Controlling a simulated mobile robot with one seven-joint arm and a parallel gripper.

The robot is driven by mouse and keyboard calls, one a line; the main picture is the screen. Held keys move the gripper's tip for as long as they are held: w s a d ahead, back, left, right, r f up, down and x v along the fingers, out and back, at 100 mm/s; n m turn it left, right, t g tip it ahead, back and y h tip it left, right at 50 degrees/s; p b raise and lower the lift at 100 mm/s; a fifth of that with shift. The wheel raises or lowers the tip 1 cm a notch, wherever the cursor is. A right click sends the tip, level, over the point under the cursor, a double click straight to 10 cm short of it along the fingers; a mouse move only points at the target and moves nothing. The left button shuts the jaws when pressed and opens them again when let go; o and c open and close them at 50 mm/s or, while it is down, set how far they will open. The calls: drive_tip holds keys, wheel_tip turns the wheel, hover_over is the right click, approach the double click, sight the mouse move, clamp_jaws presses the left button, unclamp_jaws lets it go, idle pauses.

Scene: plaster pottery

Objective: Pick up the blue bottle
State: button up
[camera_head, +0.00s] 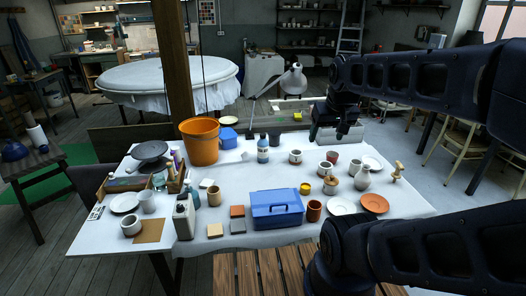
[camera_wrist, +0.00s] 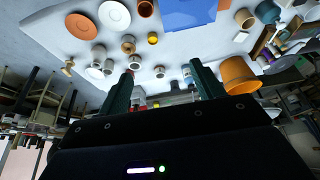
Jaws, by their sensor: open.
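A blue bottle (camera_head: 263,150) with a pale band stands upright toward the back of the white-covered table in the head view. In the wrist view, which looks inverted, what seems to be the same bottle (camera_wrist: 187,73) appears small, near one fingertip. My gripper (camera_head: 336,134) is above the back of the table, to the right of the bottle and apart from it. In the wrist view my gripper (camera_wrist: 162,70) has its two dark fingers spread wide, with nothing held between them.
An orange bucket (camera_head: 200,143) stands left of the bottle. Mugs, including a white one (camera_head: 295,157), stand to its right. A blue toolbox (camera_head: 276,209) is at the front. A wooden post (camera_head: 173,65) rises behind the table. Some bare cloth lies before the bottle.

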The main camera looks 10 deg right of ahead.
drive_tip(key=m+t+h, duration=0.1)
drive_tip(key=m+h, duration=0.2)
drive_tip(key=m, duration=0.2)
hover_over(263, 134)
drive_tip(key=s+a, duration=0.1)
drive_tip(key=s, duration=0.4)
wheel_tip(263, 134, down, 22)
drive_tip(key=x, duration=0.4)
drive_tip(key=shift+w+a+f, duration=0.1)
drive_tip(key=shift+w+a, duration=0.1)
drive_tip(key=shift+w, duration=0.2)
drive_tip(key=shift+w+a+x, duration=0.15)
drive_tip(key=shift+x, duration=1.35)
drive_tip(key=shift+w+a+x, duration=0.15)
drive_tip(key=shift+x, duration=1.4)
drive_tip(key=shift+s, duration=0.15)
clamp_jaws()
